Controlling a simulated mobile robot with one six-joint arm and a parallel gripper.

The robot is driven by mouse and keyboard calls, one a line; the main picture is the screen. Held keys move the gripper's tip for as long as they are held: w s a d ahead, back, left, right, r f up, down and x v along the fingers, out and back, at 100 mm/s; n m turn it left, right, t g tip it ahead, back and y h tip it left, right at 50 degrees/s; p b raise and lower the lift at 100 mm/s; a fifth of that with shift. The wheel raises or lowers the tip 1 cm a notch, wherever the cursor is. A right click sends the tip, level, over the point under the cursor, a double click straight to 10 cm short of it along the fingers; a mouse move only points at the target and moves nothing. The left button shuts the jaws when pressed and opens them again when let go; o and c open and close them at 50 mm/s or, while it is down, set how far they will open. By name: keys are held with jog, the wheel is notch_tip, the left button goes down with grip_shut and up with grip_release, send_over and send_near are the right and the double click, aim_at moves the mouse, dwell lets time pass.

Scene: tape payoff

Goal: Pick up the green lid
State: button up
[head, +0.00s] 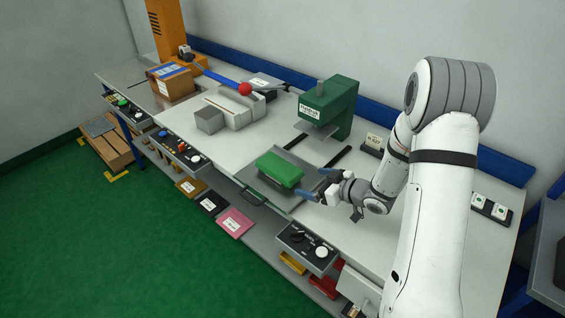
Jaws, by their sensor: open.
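The green lid (279,169) is a rounded green block-like piece. It lies on a dark grey plate (262,190) near the front edge of the workbench. My gripper (318,185) is open and just to the right of the lid, with its fingers pointing left towards it. A small gap seems to show between the fingertips and the lid, but I cannot tell the exact distance. Nothing is visible between the fingers. The lid's underside is hidden.
A green press (339,103) stands behind the lid. A grey machine with a red ball knob (245,89) and a cardboard box (173,82) stand to the left. Clear white bench top (330,222) lies near my arm.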

aim_at(296, 176)
jog(key=x, duration=0.2)
jog(key=p+x, duration=0.1)
jog(key=x, duration=0.1)
jog(key=p+x, duration=0.1)
jog(key=x, duration=0.1)
jog(key=shift+w+a+r, duration=0.15)
jog(key=shift+w+a, duration=0.15)
jog(key=shift+w, duration=0.05)
jog(key=shift+c, duration=0.4)
jog(key=c, duration=1)
jog(key=shift+o, duration=0.2)
jog(key=shift+r, duration=0.1)
